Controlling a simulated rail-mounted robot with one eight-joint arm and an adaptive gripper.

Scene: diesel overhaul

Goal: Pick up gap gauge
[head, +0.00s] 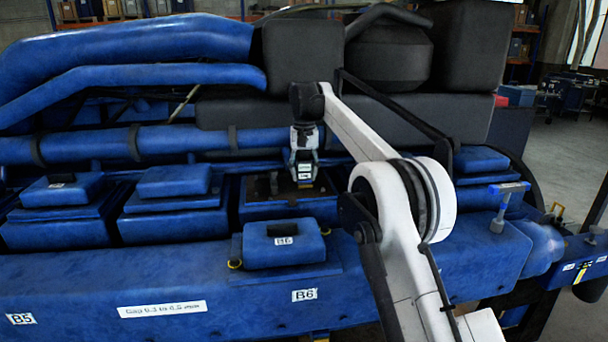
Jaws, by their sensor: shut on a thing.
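My gripper (304,166) points down over the open cover bay (262,212) in the middle of the engine. It is shut on a small pale, yellowish piece (304,174), which I take to be the gap gauge. The piece is small in this view and the fingers hide part of it. I cannot tell whether it touches the dark parts in the bay below.
A loose blue cover marked B6 (284,244) sits on the ledge in front of the bay. Closed blue covers (172,200) stand to the left. A blue-handled T-shaped tool (506,196) stands at right. Blue pipes and dark housings rise behind.

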